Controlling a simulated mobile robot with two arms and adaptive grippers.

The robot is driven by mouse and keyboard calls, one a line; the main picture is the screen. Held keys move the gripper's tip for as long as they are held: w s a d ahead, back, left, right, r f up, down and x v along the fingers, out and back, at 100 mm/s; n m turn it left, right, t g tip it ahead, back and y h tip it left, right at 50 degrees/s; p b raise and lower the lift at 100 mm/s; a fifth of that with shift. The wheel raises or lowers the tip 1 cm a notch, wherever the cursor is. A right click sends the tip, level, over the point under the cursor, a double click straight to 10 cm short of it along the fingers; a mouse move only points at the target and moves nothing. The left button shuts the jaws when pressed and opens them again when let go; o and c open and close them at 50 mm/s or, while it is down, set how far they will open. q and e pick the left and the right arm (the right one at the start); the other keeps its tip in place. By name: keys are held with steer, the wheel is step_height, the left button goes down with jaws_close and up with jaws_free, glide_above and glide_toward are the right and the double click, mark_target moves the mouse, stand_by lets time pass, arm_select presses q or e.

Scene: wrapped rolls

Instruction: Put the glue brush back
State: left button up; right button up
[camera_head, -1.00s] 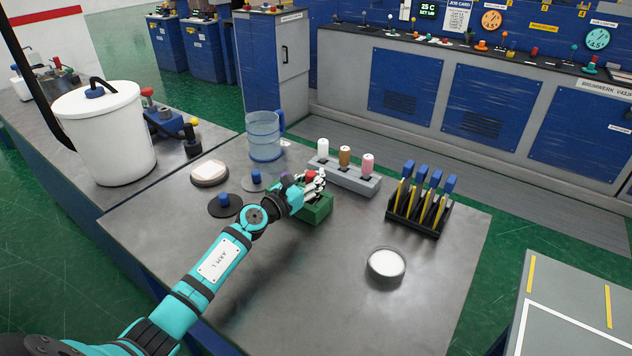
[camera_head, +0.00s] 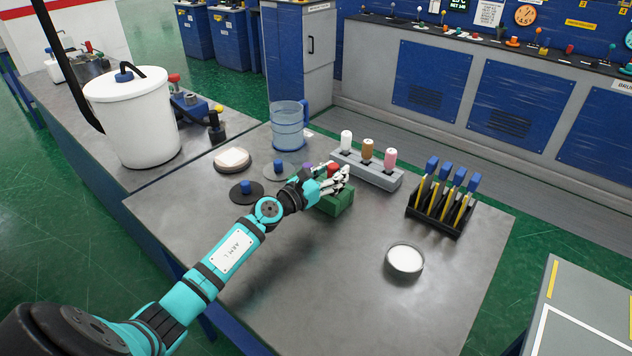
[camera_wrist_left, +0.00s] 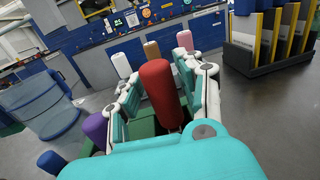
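My left gripper (camera_head: 338,180) is at the green block (camera_head: 338,203) on the grey table. In the left wrist view its white-and-teal fingers (camera_wrist_left: 162,85) stand on both sides of a red rounded handle (camera_wrist_left: 162,92). The red top also shows in the head view (camera_head: 333,168). I cannot tell whether the fingers press on it. A purple handle (camera_wrist_left: 95,130) is just left of the fingers. No bristles show, so I cannot tell which handle belongs to the glue brush. My right gripper is not in view.
Behind the block is a grey holder (camera_head: 352,166) with white, brown and pink bottles. A black rack (camera_head: 435,219) with blue-topped tools stands right. A white-filled dish (camera_head: 405,260) is in front. A clear blue jug (camera_head: 288,130) and lidded discs are left. The front table is clear.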

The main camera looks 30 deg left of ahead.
arm_select(q)
steer(key=v, duration=1)
steer(key=shift+s+b, duration=0.2)
steer(key=shift+b, duration=0.25)
